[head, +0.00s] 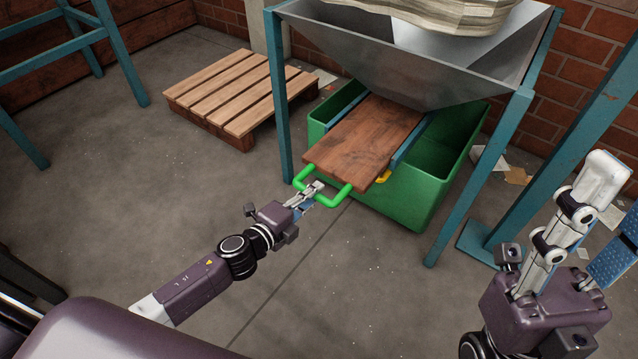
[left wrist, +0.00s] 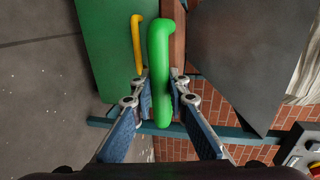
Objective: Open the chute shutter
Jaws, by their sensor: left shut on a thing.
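The chute shutter is a brown wooden board (head: 362,140) that sticks out from under the metal hopper (head: 430,65), between blue rails and above the green bin (head: 420,205). Its bright green handle (head: 331,201) is at the board's near end. My left gripper (head: 312,194) is shut on the green handle. In the left wrist view the handle (left wrist: 160,55) runs between the fingers (left wrist: 160,88). My right gripper (head: 590,215) is at the right of the head view, away from the shutter, with its fingers apart and nothing seen between them.
Teal posts (head: 280,100) of the hopper frame stand on both sides of the bin. A wooden pallet (head: 240,92) lies at the back left. The floor at the front left is clear.

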